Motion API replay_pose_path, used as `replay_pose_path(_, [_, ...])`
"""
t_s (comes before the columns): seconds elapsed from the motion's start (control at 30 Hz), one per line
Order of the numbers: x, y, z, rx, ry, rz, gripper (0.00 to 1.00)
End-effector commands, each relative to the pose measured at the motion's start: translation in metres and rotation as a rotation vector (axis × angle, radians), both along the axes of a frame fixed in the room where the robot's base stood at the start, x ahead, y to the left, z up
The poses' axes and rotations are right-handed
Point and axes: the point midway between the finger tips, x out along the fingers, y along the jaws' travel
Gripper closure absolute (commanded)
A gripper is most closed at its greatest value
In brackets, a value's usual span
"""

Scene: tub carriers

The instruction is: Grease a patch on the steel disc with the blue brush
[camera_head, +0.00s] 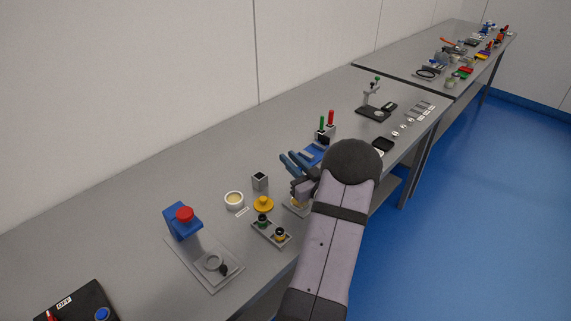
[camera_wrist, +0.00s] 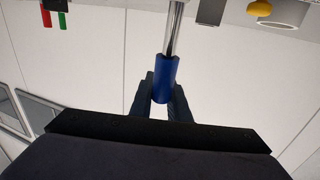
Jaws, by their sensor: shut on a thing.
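My gripper (camera_wrist: 163,88) is shut on the blue handle of the blue brush (camera_wrist: 166,72). A bright metal shaft runs from the handle to the top edge of the wrist view, and the brush's tip is out of that frame. In the head view my gripper (camera_head: 289,163) is over the middle of the near bench, and I cannot make out the brush there clearly. I cannot tell for sure which thing is the steel disc; it may be hidden behind my arm. A small white cup (camera_head: 234,207) with pale yellow contents stands left of my gripper.
A blue press with a red top (camera_head: 184,214) is nearer. Red and green handles (camera_head: 331,118) stand beyond my gripper. The bench's rear left is clear.

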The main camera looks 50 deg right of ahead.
Motion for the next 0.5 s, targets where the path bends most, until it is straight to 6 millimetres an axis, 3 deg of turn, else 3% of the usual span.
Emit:
replay_pose_path(0.23, [0.0, -0.023, -0.001, 0.001, 0.002, -0.001, 1.0])
replay_pose_path(0.37, [-0.014, -0.022, 0.001, 0.004, 0.002, -0.003, 1.0])
replay_pose_path(0.5, [-0.013, -0.008, 0.0, 0.003, 0.001, 0.001, 1.0])
